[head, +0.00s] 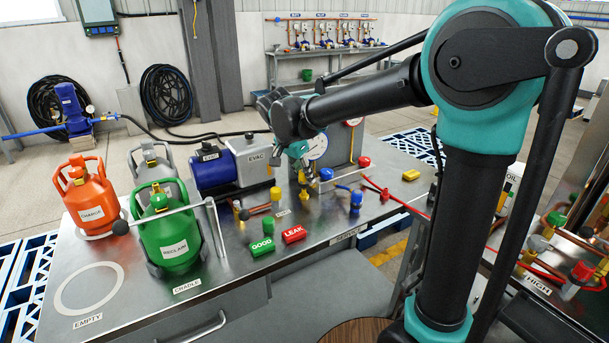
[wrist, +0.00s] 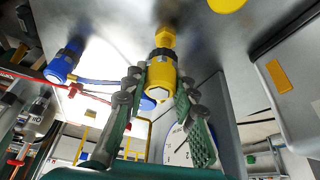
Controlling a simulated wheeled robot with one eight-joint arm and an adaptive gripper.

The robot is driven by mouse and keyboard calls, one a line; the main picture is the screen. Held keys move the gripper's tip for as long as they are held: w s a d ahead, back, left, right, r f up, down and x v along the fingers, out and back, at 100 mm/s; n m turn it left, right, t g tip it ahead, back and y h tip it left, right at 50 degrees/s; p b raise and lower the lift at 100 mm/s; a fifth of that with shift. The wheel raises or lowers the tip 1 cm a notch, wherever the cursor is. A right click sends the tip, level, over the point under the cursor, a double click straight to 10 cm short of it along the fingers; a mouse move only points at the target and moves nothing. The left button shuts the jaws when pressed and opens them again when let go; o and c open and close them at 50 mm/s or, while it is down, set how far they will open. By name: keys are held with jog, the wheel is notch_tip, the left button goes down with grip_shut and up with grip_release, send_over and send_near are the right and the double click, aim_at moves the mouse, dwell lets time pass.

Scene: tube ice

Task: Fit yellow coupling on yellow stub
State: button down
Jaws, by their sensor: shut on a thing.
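My gripper (head: 301,171) is above the steel bench in the head view, fingers pointing down. In the wrist view its two green, ridged fingers (wrist: 157,88) are closed on the yellow coupling (wrist: 160,78), a knurled cylinder with a dark band. A yellow hex-shaped fitting, apparently the yellow stub (wrist: 166,38), is in line with the coupling's banded end. The two look touching or nearly so; I cannot tell whether the coupling is seated. In the head view a yellow part (head: 304,197) shows below the fingers; the fingers partly hide the joint.
A pressure gauge (head: 317,146) stands close behind my gripper. A blue-capped fitting (head: 356,199) and a red hose (head: 375,187) are to the right. Green GOOD (head: 262,247) and red LEAK (head: 294,234) blocks lie in front. A green RECLAIM cylinder (head: 170,235) stands left.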

aim_at(304, 183)
jog(key=shift+f, duration=1.5)
dwell(1.9)
jog(key=c, duration=1.1)
grip_release()
jog(key=shift+c, duration=0.2)
